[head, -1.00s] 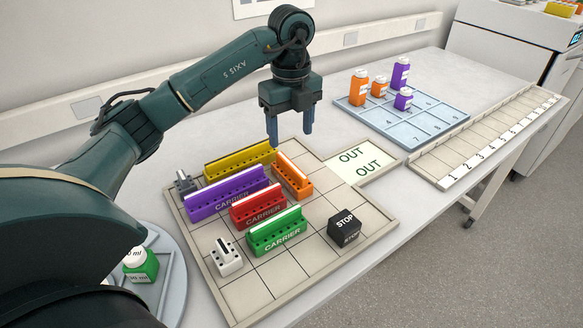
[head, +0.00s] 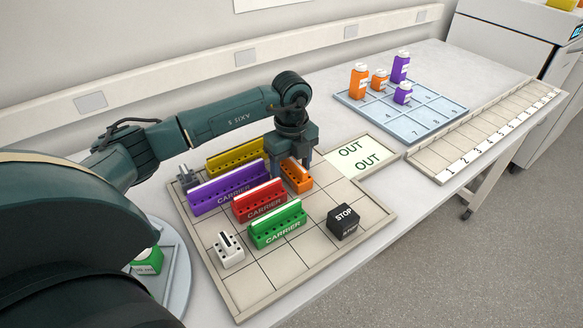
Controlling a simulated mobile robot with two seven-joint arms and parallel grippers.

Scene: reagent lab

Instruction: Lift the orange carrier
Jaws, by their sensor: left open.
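The orange carrier (head: 297,177) is a short block with a white top edge, standing on the beige gridded board (head: 246,297) near its back right side. My left gripper (head: 294,166) points down at the carrier, its open fingers low around or just beside the carrier's far end. The fingertips are partly hidden, so I cannot tell whether they touch it. My right gripper does not show.
Yellow (head: 235,157), purple (head: 227,190), red (head: 261,203) and green (head: 278,226) carriers stand close to the left and in front. A black STOP block (head: 343,222) stands at the right. Bottles stand on a blue tray (head: 422,127) behind. The OUT area (head: 358,156) is clear.

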